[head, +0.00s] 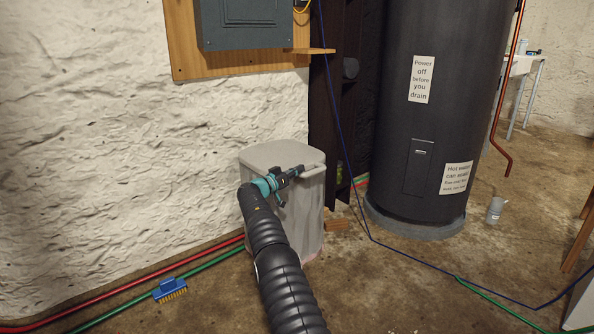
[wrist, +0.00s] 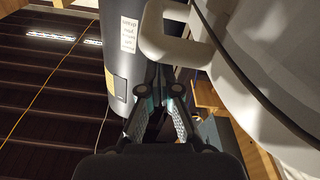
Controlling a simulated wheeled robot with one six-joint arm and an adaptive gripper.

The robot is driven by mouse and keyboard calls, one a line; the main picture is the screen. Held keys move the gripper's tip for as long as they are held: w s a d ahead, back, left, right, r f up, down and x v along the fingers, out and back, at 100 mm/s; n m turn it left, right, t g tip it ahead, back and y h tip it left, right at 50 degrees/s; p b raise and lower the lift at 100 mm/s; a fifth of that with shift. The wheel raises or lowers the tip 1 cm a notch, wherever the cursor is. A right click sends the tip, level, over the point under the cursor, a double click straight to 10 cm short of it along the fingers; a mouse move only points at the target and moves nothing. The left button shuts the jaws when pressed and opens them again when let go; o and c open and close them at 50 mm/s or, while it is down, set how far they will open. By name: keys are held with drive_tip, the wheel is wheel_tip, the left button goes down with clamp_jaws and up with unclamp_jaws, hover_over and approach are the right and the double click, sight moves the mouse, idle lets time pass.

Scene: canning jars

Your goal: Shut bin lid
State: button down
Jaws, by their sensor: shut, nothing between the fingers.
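The grey bin (head: 310,215) stands against the rough white wall in the head view. Its pale lid (head: 283,153) lies across the top and looks down; I cannot tell if it is fully seated. A handle (head: 313,171) sticks out at the lid's right front edge. My gripper (head: 297,171) is shut and empty, close beside the handle. In the wrist view the pale loop handle (wrist: 168,46) is just ahead of my gripper (wrist: 165,86), and a dark seam runs along the bin's rim. Whether the fingertips touch the handle is unclear. My arm hides part of the bin's front.
A black water heater (head: 425,120) stands right of the bin, with a grey cup (head: 495,209) beyond it. A blue cord crosses the right side. The floor at front right is mostly clear.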

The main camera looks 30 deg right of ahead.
drive_tip(key=w+b+v, duration=0.1)
drive_tip(key=v, duration=0.9)
drive_tip(key=s+f+n+g+y, duration=0.1)
drive_tip(key=s+f+n+y, duration=0.25)
drive_tip(key=f+n, duration=0.6)
drive_tip(key=s+a+f+n+g+y, duration=0.1)
drive_tip(key=s+a+f+y, duration=0.1)
drive_tip(key=s, duration=0.2)
drive_tip(key=s+a+f+g+y, duration=0.1)
drive_tip(key=s+a+f+y, duration=0.1)
drive_tip(key=s+f, duration=0.15)
drive_tip(key=s+a+r+t+y+p, duration=0.1)
drive_tip(key=s+a+r+y+p, duration=0.2)
drive_tip(key=s+a+r, duration=0.3)
drive_tip(key=s+a+r+n+t+y+p, duration=0.1)
drive_tip(key=s+a+r+y+p, duration=0.3)
drive_tip(key=s+r, duration=1.1)
drive_tip(key=s+a+r+n+t+y+p, duration=0.1)
drive_tip(key=s+a+r, duration=0.9)
drive_tip(key=s, duration=1.8)
drive_tip(key=t+y+p, duration=0.1)
drive_tip(key=y+p, duration=0.1)
drive_tip(key=y, duration=0.1)
drive_tip(key=shift+r+p, duration=0.25)
drive_tip(key=shift+p, duration=0.05)
drive_tip(key=shift+a, duration=0.1)
